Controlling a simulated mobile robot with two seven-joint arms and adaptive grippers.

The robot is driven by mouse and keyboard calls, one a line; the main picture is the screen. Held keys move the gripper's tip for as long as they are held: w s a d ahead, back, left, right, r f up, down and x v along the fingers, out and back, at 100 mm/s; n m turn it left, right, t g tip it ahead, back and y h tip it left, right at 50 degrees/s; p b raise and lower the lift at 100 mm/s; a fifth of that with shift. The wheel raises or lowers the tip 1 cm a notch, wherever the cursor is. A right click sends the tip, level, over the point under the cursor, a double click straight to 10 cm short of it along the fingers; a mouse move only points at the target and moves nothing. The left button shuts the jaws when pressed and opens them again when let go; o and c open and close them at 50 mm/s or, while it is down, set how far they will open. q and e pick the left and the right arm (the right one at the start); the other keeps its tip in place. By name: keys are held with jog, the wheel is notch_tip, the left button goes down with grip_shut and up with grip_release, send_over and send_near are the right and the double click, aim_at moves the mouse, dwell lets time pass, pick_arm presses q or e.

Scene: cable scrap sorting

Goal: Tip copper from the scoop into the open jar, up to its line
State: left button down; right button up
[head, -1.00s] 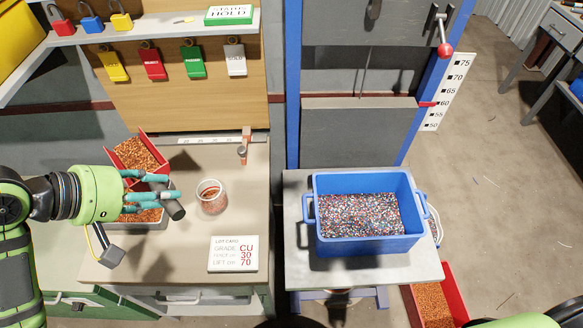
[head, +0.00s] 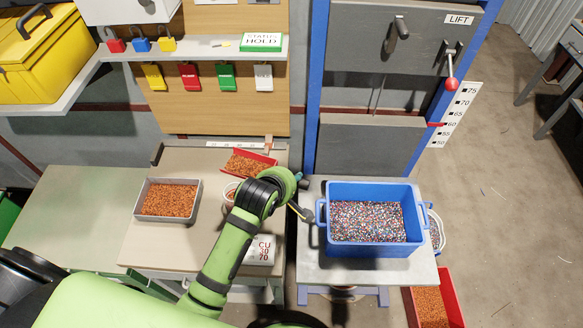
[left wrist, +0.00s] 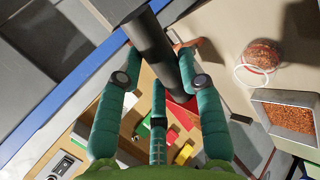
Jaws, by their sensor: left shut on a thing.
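My left gripper (head: 298,179) is mostly hidden behind my own wrist in the head view. In the left wrist view its teal fingers (left wrist: 163,62) are shut around the scoop's dark handle (left wrist: 152,48). The red scoop (head: 262,156) holds copper granules and is held above the bench, behind and right of the jar. Only a little of its red body shows in the left wrist view. The open glass jar (head: 228,191) is partly hidden by my arm; in the left wrist view copper shows in it (left wrist: 263,54). My right gripper is not in view.
A grey tray (head: 199,190) of copper stands left of the jar. The lot card (head: 262,250) lies in front, partly covered by my arm. A blue crate (head: 375,250) of mixed granules stands on the stand at right. A red bin (head: 452,290) is on the floor.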

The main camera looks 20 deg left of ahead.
pick_arm(q)
jog(key=shift+d, duration=0.45)
jog(key=shift+a+f+n+h, duration=0.4)
jog(key=shift+a, duration=0.05)
jog(key=shift+w+a+f+h, duration=0.1)
jog(key=shift+a+f+h, duration=0.05)
jog(key=shift+f+h, duration=0.15)
jog(key=shift+r, duration=0.1)
jog(key=shift+a+r+n+h, duration=0.2)
jog(key=shift+n+h, duration=0.2)
jog(key=shift+a+r, duration=0.15)
dwell(0.8)
jog(key=shift+a, duration=0.1)
jog(key=shift+a+r+h, duration=0.1)
jog(key=shift+a+h, duration=0.1)
jog(key=shift+h, duration=0.2)
